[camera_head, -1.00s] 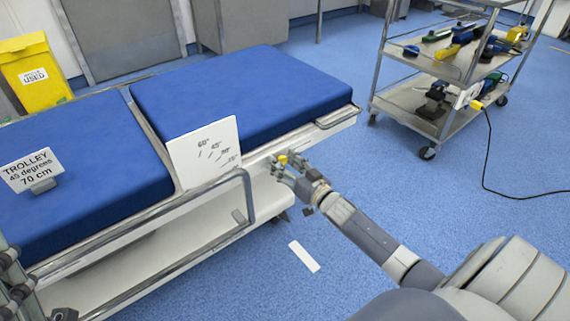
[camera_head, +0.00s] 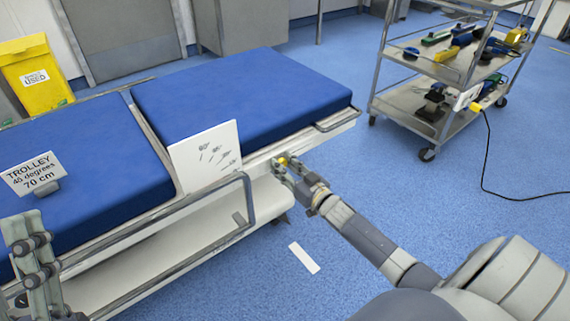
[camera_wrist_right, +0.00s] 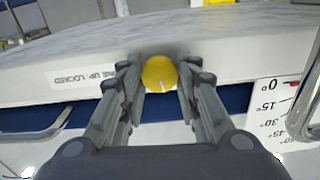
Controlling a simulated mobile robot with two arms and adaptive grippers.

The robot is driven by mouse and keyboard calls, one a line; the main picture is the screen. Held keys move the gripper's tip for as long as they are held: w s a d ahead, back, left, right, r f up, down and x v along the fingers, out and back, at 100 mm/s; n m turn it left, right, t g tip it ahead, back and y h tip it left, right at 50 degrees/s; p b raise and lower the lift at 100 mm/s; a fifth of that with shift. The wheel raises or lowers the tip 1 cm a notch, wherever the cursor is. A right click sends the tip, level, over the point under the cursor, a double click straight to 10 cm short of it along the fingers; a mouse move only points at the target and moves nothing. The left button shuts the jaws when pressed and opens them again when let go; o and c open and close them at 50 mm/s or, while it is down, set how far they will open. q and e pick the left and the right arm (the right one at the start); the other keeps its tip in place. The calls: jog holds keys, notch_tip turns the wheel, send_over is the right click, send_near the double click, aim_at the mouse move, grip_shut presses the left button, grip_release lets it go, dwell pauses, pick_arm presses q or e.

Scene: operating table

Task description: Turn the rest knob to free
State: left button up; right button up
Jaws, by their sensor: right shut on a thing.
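The yellow rest knob (camera_head: 283,161) sits on the side rail of the blue-padded trolley, just right of the white angle card. In the right wrist view the round knob (camera_wrist_right: 160,74) shows a pale pointer line at its lower edge. A label with upside-down lettering (camera_wrist_right: 84,76) lies to its left; I can make out "LOCKED" on it. My right gripper (camera_head: 281,167) is shut on the knob, with a finger on each side (camera_wrist_right: 159,86). My left gripper (camera_head: 36,262) is at the lower left edge of the head view, beside the trolley; its fingertips are unclear.
The angle card (camera_head: 205,158) stands close to the left of my right gripper. A grey side rail (camera_head: 249,200) is below it. A sign (camera_head: 34,174) stands on the left pad. A tool cart (camera_head: 450,70) is at the upper right.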

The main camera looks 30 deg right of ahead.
jog(key=n+p, duration=0.1)
jog(key=n, duration=0.1)
jog(key=shift+r+n, duration=0.1)
jog(key=shift+n, duration=0.3)
jog(key=n+p, duration=0.1)
jog(key=n, duration=0.2)
jog(key=shift+a+n, duration=0.1)
jog(key=shift+n, duration=0.2)
pick_arm(q)
jog(key=w+f+g+y, duration=0.2)
jog(key=w+f+g, duration=0.4)
jog(key=f, duration=0.2)
jog(key=shift+d+f, duration=0.25)
pick_arm(e)
jog(key=n, duration=1)
jog(key=shift+a+f, duration=0.1)
jog(key=shift+f, duration=0.15)
pick_arm(q)
jog(key=shift+r, duration=0.1)
pick_arm(e)
jog(key=o, duration=1.1)
pick_arm(q)
jog(key=shift+y, duration=0.3)
